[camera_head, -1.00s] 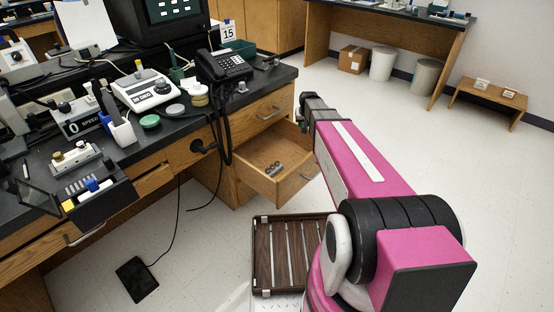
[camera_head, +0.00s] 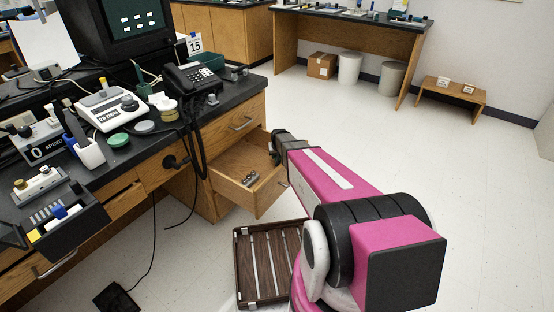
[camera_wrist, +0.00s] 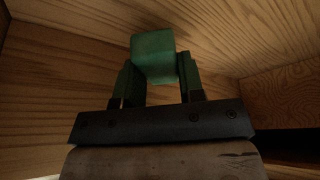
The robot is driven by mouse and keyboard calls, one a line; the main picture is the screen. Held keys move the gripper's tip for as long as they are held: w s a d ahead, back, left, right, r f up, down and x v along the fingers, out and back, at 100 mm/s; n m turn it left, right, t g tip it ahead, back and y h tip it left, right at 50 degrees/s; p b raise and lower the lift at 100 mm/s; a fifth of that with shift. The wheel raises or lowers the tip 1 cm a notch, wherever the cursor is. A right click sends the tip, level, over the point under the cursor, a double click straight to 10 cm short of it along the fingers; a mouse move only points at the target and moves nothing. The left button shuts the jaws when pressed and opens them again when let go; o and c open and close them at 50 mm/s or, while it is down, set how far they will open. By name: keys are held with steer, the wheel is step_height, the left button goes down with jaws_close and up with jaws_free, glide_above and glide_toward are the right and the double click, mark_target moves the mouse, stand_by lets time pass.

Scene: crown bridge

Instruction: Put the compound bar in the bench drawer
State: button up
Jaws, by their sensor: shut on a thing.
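The compound bar is a small green block (camera_wrist: 153,52) in the wrist view. My gripper (camera_wrist: 157,76) is shut on it, one finger at each side. Wood-grained walls and a wood floor surround the block in that view. In the head view, the bench drawer (camera_head: 233,184) is pulled open at the right end of the bench. The end of my arm is at the drawer's far right side, and my fingers and the bar are hidden there. I cannot tell whether the bar touches the drawer floor.
Small grey metal pieces (camera_head: 250,179) lie in the drawer. The black bench top (camera_head: 195,118) holds a telephone (camera_head: 194,80), a scale (camera_head: 110,108) and other tools. A slatted brown tray (camera_head: 240,262) lies below the drawer. Open floor stretches to the right.

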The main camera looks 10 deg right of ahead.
steer(key=shift+f, duration=1.3)
steer(key=o, duration=1)
steer(key=shift+f, duration=0.15)
steer(key=v, duration=1.2)
